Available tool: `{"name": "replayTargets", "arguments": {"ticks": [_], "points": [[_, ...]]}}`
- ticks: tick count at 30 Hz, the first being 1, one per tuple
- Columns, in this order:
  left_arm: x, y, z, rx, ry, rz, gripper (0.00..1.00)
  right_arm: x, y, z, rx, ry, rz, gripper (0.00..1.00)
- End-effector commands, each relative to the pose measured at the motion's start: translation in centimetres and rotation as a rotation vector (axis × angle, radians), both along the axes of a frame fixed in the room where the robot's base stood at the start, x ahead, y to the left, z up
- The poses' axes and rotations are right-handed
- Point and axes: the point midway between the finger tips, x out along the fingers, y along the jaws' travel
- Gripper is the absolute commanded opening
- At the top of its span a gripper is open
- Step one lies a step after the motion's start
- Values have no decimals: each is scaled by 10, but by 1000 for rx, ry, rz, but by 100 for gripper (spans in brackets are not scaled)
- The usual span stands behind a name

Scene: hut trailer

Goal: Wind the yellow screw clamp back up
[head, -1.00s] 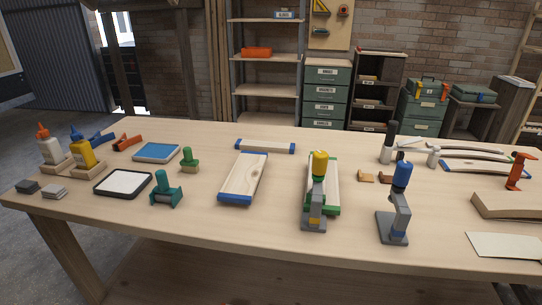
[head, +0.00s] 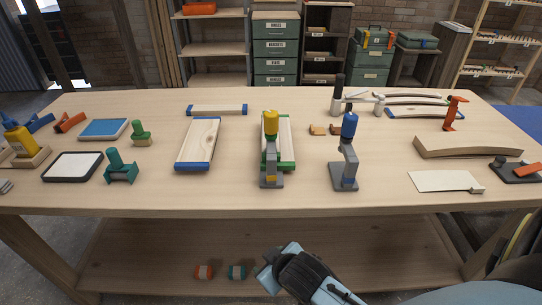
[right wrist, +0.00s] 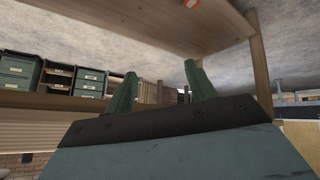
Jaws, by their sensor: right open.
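The yellow screw clamp (head: 269,160) stands upright on the workbench, with a yellow knob on top and a grey base. It is at the near end of a wooden board with green ends (head: 287,165), partly in front of it. Whether its jaw presses on the board is too small to tell. A similar blue-topped clamp (head: 346,165) stands to its right, with no board under it. My right gripper (right wrist: 160,80) shows two green fingers spread apart with nothing between them in the right wrist view. The clamp is not seen there. My left gripper is not in view.
A blue-ended board (head: 198,145) lies left of the yellow clamp. Stamps, ink pads and glue bottles fill the bench's left. A curved wood piece (head: 467,147) and a pale sheet (head: 437,181) lie right. The bench top (head: 225,197) is clear along the near edge.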

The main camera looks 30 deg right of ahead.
Motion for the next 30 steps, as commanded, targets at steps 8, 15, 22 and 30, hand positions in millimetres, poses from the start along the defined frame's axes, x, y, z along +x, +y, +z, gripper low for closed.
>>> {"name": "replayTargets", "arguments": {"ticks": [8,15,22,30], "points": [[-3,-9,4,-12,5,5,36,50,13,108,-12,-287,24,55],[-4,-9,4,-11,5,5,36,114,40,173,-50,-621,137,55],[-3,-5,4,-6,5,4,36,168,96,266,-116,-1048,404,55],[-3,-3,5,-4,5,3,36,177,191,343,-284,-1465,1107,55]]}}
